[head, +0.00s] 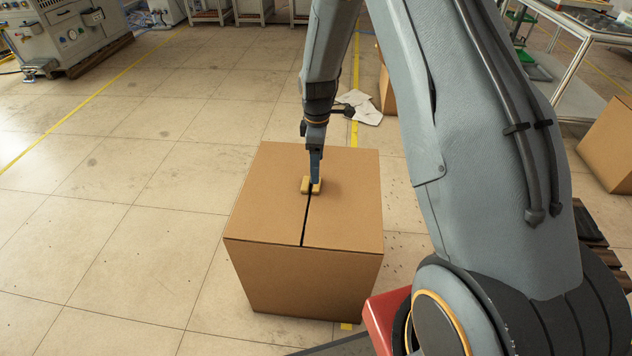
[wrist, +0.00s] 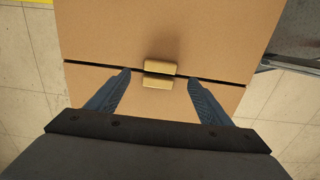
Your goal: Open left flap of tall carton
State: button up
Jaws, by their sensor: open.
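The tall brown carton (head: 308,281) stands on the floor with both top flaps closed flat. Its left flap (head: 268,196) and right flap (head: 347,218) meet at a narrow dark seam, which also crosses the wrist view. Two small tan handle blocks sit on either side of the seam, a far one (wrist: 161,67) and a near one (wrist: 157,81) in the wrist view. My gripper (head: 315,180) is above the carton, at the handles. In the wrist view my gripper (wrist: 160,76) is open, with one finger on each side of the blocks. Any finger contact is unclear.
Another carton (head: 612,146) stands at the right, beside a metal-framed table (head: 566,70). White papers (head: 358,107) lie on the floor behind the tall carton. A grey machine (head: 67,32) is at the back left. The tiled floor to the left is clear.

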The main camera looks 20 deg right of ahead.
jog(key=shift+f, duration=3.5)
